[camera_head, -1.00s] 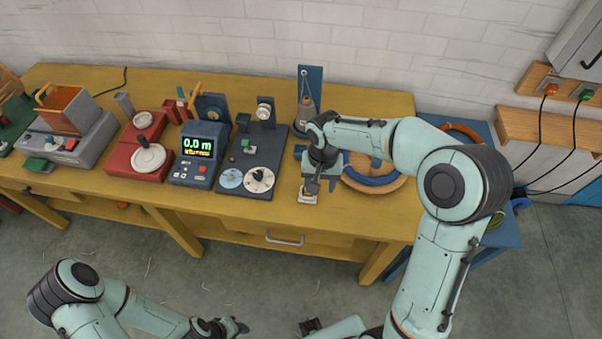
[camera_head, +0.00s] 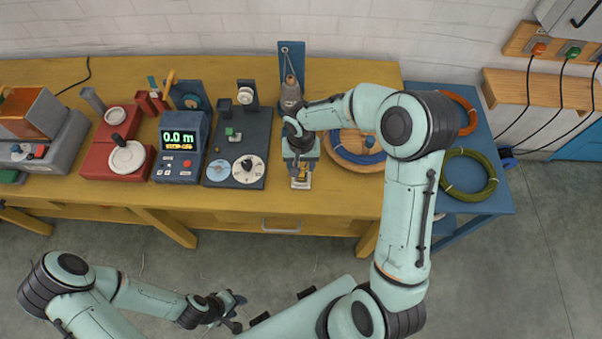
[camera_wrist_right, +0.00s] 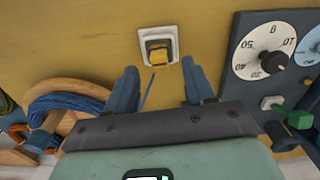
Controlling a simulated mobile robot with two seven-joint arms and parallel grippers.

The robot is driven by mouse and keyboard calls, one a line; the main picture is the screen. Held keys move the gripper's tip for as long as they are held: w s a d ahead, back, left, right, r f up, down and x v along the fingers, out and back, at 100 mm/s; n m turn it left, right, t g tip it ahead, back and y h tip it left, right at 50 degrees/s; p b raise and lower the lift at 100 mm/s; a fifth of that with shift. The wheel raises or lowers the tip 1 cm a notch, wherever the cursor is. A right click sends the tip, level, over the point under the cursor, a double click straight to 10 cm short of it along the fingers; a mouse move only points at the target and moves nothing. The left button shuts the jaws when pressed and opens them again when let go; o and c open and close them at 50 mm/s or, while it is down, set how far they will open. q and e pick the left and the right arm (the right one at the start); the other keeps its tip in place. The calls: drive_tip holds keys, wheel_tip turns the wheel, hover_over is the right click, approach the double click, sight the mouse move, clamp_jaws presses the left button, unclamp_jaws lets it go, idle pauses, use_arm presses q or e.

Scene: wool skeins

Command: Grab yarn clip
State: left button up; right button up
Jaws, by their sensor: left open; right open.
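The yarn clip (camera_head: 301,182) is a small yellow piece on a white square base near the front edge of the yellow table. It also shows in the right wrist view (camera_wrist_right: 158,50), ahead of my right gripper. My right gripper (camera_wrist_right: 162,84) is open, its two blue-grey fingers apart with no clip between them. A thin blue strand (camera_wrist_right: 149,93) runs from near the clip between the fingers. In the head view the right gripper is just behind the clip and partly hidden by its wrist. My left gripper (camera_head: 230,308) is open and empty, low over the floor.
A wooden ring with blue yarn (camera_head: 352,150) lies right of the right gripper. The dial plate (camera_head: 232,170) and digital meter (camera_head: 181,147) stand to its left. A grey cone (camera_head: 290,95) stands behind. A blue side table (camera_head: 470,205) holds coloured coils.

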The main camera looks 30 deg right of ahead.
sight(301, 174)
wheel_tip(301, 174, down, 5)
drive_tip(key=shift+s+r, duration=0.1)
clamp_jaws()
drive_tip(key=shift+r, duration=0.15)
